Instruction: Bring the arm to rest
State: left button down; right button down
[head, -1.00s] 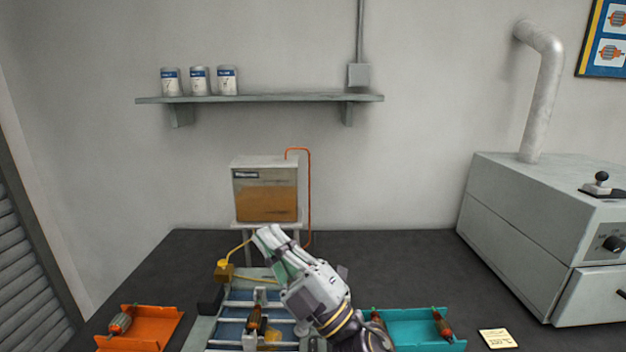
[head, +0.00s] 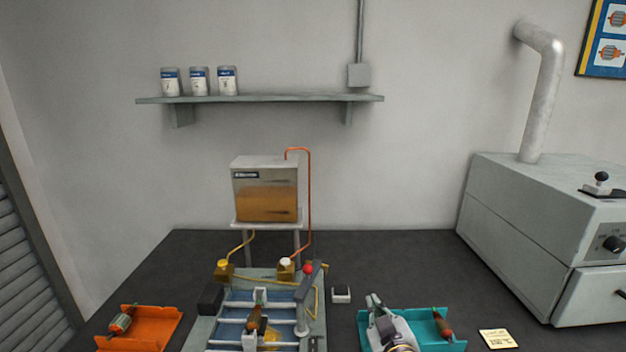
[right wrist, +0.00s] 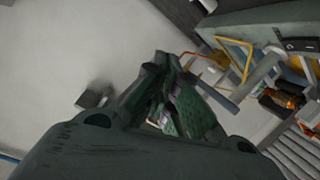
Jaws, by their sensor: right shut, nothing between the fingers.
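My right gripper (head: 374,303) is over the teal tray (head: 398,314) at the front right in the head view. Its fingers are together with nothing between them; they also show in the right wrist view (right wrist: 170,95). The winding fixture (head: 232,272) stands in the front middle, to the left of my right gripper and apart from it. An armature (head: 254,320) lies across the fixture's rails. Another armature (head: 442,324) lies in the teal tray, partly beside my wrist. My left gripper is not in view.
An orange tray (head: 155,325) with an armature (head: 122,322) is at the front left. A tank (head: 265,190) on a stand is behind the fixture. A small black-and-white switch box (head: 341,294) and a yellow note (head: 497,339) lie on the dark table. A grey oven (head: 520,215) stands at right.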

jog(key=s+d+f+m+g, duration=0.1)
jog(key=s+d+f+g, duration=0.25)
jog(key=s+f, duration=0.35)
jog(key=s+d+f+m+g, duration=0.1)
jog(key=s+d+f+g, duration=0.1)
jog(key=s+f+g, duration=0.35)
jog(key=s+d+f+m+g, duration=0.1)
jog(key=s+d+f+g, duration=0.15)
jog(key=s+f, duration=0.55)
notch_tip(320, 180, down, 33)
jog(key=s+g, duration=0.2)
jog(key=s, duration=0.1)
jog(key=s+d+f, duration=0.2)
jog(key=s+f, duration=0.7)
jog(key=s, duration=0.2)
jog(key=s+d+f, duration=0.1)
jog(key=s+f, duration=0.9)
jog(key=s, duration=0.1)
jog(key=shift+d+g+h, duration=0.35)
jog(key=shift+h, duration=0.05)
jog(key=shift+w, duration=0.1)
